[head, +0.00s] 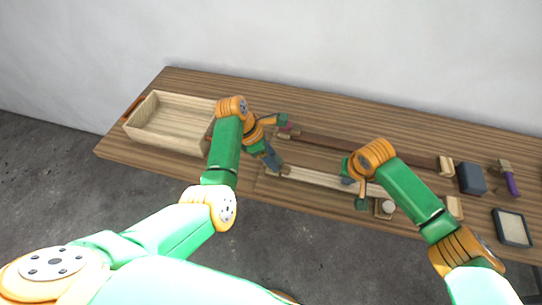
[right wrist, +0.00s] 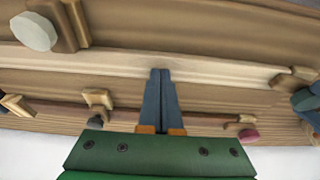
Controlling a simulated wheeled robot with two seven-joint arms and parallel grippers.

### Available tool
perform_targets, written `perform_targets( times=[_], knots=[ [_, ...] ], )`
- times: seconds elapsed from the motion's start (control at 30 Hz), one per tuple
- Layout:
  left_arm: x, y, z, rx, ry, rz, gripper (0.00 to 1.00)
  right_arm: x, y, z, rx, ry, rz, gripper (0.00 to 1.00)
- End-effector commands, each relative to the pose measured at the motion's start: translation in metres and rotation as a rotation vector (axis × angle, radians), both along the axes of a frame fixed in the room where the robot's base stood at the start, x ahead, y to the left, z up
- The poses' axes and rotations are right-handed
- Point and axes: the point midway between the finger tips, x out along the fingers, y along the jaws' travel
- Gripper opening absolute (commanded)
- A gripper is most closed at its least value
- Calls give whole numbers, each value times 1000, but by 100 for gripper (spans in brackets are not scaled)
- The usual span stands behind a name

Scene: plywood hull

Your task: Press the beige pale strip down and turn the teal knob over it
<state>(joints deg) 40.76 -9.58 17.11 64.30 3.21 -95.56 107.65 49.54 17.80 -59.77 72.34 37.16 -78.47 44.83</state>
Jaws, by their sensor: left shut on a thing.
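The beige pale strip (head: 325,179) lies along the front of the bench; it also crosses the right wrist view (right wrist: 220,72). My right gripper (head: 349,181) is shut, its two fingers together. In the right wrist view its tips (right wrist: 160,72) are at the strip's middle; I cannot tell how hard they touch. My left gripper (head: 277,168) is shut at the strip's left end, by a small wooden turn piece (head: 285,170), which also shows in the right wrist view (right wrist: 283,79). The teal knob is hidden, apparently between the left fingers. A pale grey knob (head: 388,207) stands at the strip's right end.
A dark brown strip (head: 360,150) lies behind, with a pinkish knob (right wrist: 248,135) and a dark grey knob (right wrist: 95,122). An open wooden box (head: 175,122) stands left. A blue-grey block (head: 471,178), a purple-handled tool (head: 511,183) and a framed pad (head: 511,227) lie right.

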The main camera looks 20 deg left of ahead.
Motion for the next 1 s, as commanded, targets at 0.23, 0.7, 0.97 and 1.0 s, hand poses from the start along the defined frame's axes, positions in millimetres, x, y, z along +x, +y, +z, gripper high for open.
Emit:
perform_targets(
  times=[0.23,0.7,0.97,1.0],
  knots=[
    [-1,-1,0,-2,-1,128,17,-1,0,-1,-1,2,0,0],
    [-1,0,0,0,0,132,87,0,0,-1,-1,2,0,0],
    [0,-1,16,-1,-2,132,87,0,0,-1,-1,1,0,0],
    [0,-1,20,-1,-1,131,87,0,0,-1,-1,1,0,0]
  ],
)
